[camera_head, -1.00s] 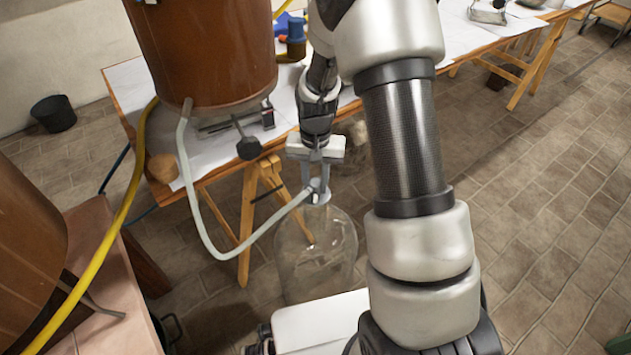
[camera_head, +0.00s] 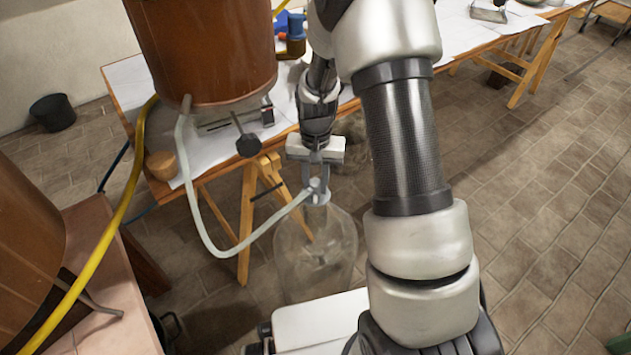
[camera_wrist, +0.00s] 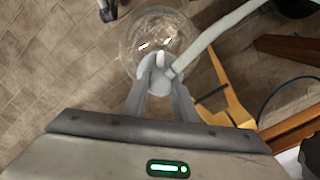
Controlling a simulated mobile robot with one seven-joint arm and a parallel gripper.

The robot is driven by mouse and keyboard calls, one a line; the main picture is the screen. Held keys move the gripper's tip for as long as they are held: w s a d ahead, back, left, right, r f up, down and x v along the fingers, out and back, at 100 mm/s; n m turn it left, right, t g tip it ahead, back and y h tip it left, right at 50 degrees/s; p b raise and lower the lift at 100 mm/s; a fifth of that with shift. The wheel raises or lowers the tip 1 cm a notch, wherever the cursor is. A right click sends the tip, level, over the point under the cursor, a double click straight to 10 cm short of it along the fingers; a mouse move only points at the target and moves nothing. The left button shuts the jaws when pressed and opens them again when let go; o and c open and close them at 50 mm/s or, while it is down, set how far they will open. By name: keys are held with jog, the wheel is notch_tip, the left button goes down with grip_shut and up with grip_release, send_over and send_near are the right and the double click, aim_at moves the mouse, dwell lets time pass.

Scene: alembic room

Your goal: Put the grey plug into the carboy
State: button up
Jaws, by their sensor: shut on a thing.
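My gripper (camera_head: 317,187) is shut on the grey plug (camera_head: 318,198), which has a pale hose (camera_head: 203,222) joined to its side. The carboy (camera_head: 312,262) is a large clear glass vessel standing upright low in front of me. The plug is at the carboy's mouth in the head view; whether it is seated in the neck or just above it, I cannot tell. In the wrist view the plug (camera_wrist: 158,75) lies between the fingertips, over the round glass of the carboy (camera_wrist: 140,40). The neck is hidden behind the plug and fingers.
The hose runs up to a copper vessel (camera_head: 205,55) on the wooden trestle table (camera_head: 196,187). A yellow hose (camera_head: 125,215) hangs at left. Another copper vessel (camera_head: 28,260) is at lower left. Tiled floor (camera_head: 530,200) at right is open.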

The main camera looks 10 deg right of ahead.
aim_at(315, 193)
jog(key=shift+f+b, duration=0.3)
jog(key=shift+f, duration=0.25)
jog(key=shift+f+b, duration=0.8)
jog(key=shift+f, duration=0.85)
dwell(3.0)
jog(key=o, duration=1.1)
jog(key=shift+r, duration=0.1)
jog(key=shift+r+p, duration=2.6)
jog(key=shift+r, duration=0.85)
